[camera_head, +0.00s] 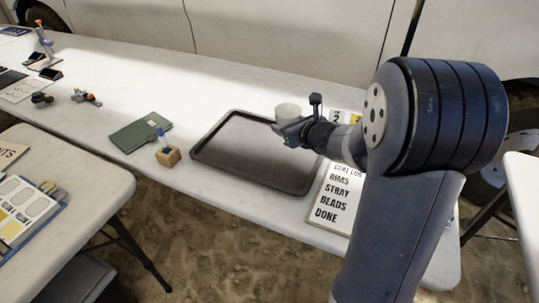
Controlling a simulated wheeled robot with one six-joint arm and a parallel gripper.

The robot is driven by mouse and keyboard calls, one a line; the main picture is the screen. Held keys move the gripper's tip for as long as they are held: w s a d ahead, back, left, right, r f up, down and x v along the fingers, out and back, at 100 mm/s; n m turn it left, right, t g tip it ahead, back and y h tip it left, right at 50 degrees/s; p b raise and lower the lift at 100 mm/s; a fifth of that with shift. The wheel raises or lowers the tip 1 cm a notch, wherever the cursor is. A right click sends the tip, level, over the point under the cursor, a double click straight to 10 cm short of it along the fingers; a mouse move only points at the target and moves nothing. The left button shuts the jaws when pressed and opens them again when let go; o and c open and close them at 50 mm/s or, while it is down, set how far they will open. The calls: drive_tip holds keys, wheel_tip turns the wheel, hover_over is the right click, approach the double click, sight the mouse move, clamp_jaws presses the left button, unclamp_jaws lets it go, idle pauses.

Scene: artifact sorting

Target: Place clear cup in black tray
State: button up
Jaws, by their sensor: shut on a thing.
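The clear cup (287,113) is a small, pale, translucent cup at my gripper, upright over the far right part of the black tray. My gripper (284,126) is shut on the cup. The black tray (236,163) is a dark, shallow, rimmed rectangle lying flat on the white table. Its visible floor is bare. My gripper and arm hide its far right corner. I cannot tell from this view how high the cup is above the tray floor.
The long white table (215,88) has a green book (139,132) and a wooden block with a blue-topped item (167,155) left of the tray. A printed sign (335,197) lies at the tray's right edge. Small tools (86,97) lie farther left. The table behind the tray is clear.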

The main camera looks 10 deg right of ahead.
sight(287, 157)
wheel_tip(287, 157, down, 9)
drive_tip(key=b, duration=0.2)
drive_tip(key=shift+f+b, duration=0.1)
drive_tip(key=shift+b, duration=0.2)
drive_tip(key=shift+f, duration=0.15)
drive_tip(key=o, duration=1)
drive_tip(key=shift+c, duration=0.2)
drive_tip(key=shift+r, duration=0.2)
drive_tip(key=p+v, duration=0.1)
drive_tip(key=v, duration=1.1)
drive_tip(key=shift+p, duration=0.35)
